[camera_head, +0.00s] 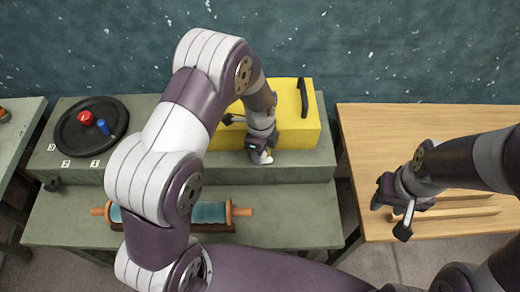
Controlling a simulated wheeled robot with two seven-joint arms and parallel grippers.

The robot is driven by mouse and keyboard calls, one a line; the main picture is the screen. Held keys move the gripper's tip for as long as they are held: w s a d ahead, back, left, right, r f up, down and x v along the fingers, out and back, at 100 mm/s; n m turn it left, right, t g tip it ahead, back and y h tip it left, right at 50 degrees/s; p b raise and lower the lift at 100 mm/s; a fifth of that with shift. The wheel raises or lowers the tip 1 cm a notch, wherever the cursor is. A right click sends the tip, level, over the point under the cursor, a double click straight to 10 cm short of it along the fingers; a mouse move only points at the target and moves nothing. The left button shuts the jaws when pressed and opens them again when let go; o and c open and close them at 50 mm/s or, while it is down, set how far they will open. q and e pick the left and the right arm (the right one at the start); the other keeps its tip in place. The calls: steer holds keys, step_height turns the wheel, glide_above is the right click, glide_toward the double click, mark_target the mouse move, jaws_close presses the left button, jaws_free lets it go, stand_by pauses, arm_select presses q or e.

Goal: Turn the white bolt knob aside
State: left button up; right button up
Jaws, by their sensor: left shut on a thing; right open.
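A yellow box (293,128) with a black handle (303,97) on its top stands on the raised back step of the grey-green bench. My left gripper (261,155) is at the front face of the box, pointing down, and is shut on a small white piece, the white bolt knob (267,159). Only a little of the knob shows; the gripper hides the rest of it and any bolt behind it. My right gripper (390,215) is open and empty above the left part of the wooden table.
A black round plate (72,142) with a red knob (85,118) and a blue peg (103,127) is on the bench's left. A teal roller (209,212) with orange ends lies on the lower step, partly behind my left arm. The wooden table (375,130) has slats (465,216).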

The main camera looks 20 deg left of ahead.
arm_select(q)
steer(key=shift+f, duration=0.1)
stand_by(0.3)
steer(key=o, duration=1)
steer(key=shift+d, duration=0.1)
steer(key=shift+o, duration=0.2)
